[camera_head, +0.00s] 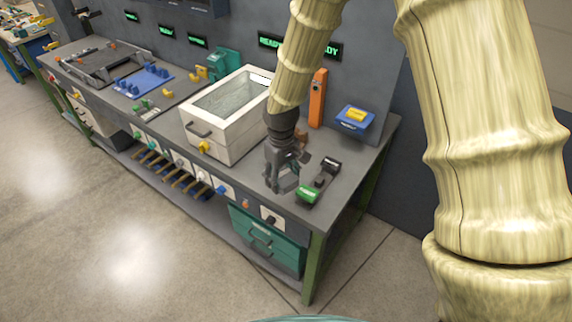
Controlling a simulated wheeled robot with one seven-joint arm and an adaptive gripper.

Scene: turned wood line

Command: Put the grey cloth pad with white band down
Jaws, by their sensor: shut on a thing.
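A white box (230,140) with a clear lid stands left of my gripper. A black and green tool (318,185) lies close to its right. An orange upright piece (317,98) and a blue bin (354,119) with a yellow thing stand behind. Blue pieces (143,80) lie farther left.

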